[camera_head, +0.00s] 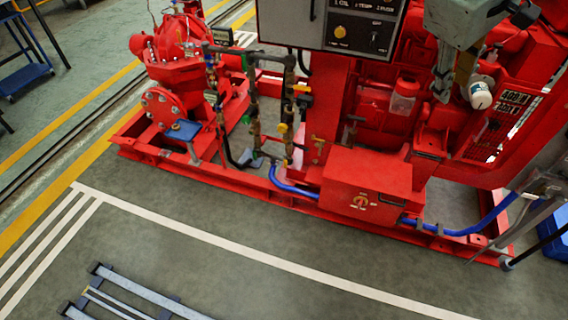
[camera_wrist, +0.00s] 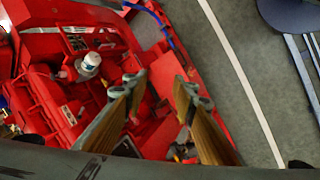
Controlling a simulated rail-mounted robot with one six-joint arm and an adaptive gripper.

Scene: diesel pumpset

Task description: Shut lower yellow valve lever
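The lower yellow valve lever (camera_head: 283,128) shows small on the piping left of the red engine in the head view. Another yellow lever (camera_head: 301,88) is above it and slightly right. Whether either lever is open or shut is too small to tell. My gripper (camera_head: 455,78) hangs in front of the engine at the upper right, well to the right of the levers and apart from them. In the wrist view my gripper (camera_wrist: 160,88) has its two fingers spread with nothing between them. The levers cannot be clearly made out in the wrist view.
A control box (camera_head: 335,22) overhangs above the pipes. A red box (camera_head: 366,184) stands on the red base frame, with blue hose (camera_head: 290,186) beside it. A white-capped container (camera_head: 480,95) is near my gripper, also in the wrist view (camera_wrist: 91,62).

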